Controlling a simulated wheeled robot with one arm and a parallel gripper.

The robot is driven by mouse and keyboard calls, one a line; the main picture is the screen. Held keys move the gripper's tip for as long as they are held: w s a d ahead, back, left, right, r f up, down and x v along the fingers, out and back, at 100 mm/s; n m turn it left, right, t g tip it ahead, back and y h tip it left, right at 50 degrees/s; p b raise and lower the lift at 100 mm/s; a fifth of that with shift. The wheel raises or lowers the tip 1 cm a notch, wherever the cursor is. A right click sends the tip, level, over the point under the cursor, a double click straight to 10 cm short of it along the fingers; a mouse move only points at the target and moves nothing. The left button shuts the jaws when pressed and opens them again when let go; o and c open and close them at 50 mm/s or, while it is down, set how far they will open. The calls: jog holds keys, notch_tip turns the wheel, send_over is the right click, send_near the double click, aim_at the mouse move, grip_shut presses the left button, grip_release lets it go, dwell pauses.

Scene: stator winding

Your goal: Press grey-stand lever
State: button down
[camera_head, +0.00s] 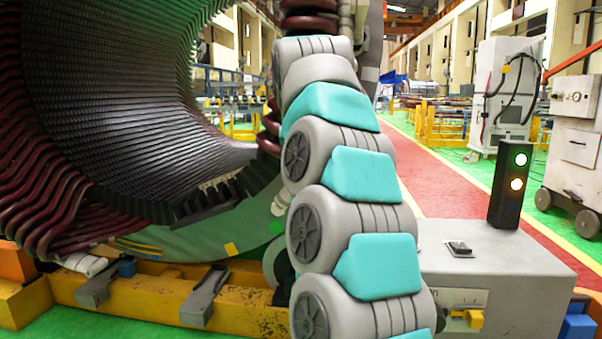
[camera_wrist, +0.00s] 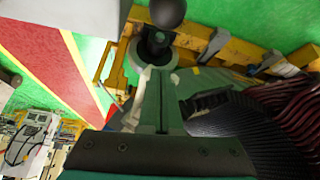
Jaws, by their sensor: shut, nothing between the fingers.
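The grey stand (camera_head: 500,275) is a box at the lower right of the head view, partly covered by my arm. A small dark switch plate (camera_head: 458,248) lies on its top, and a yellow handle (camera_head: 470,318) sticks out of its front. In the wrist view, a dark ball knob (camera_wrist: 167,12) on a black stem stands at the top, over a round grey ring; I cannot tell whether it is the lever. My gripper (camera_wrist: 158,77) is shut and empty, its fingertips pointing toward the ring and apart from the knob. My arm hides the gripper in the head view.
The large stator (camera_head: 130,100) with dark red coil ends fills the left, on a yellow frame (camera_head: 150,300). The red walkway (camera_head: 435,185) behind is clear.

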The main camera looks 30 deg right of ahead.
notch_tip(320, 180, down, 7)
jog(key=shift+s+r+p, duration=0.2)
jog(key=shift+s+p, duration=0.05)
jog(key=shift+p, duration=0.05)
dwell(0.4)
dwell(0.3)
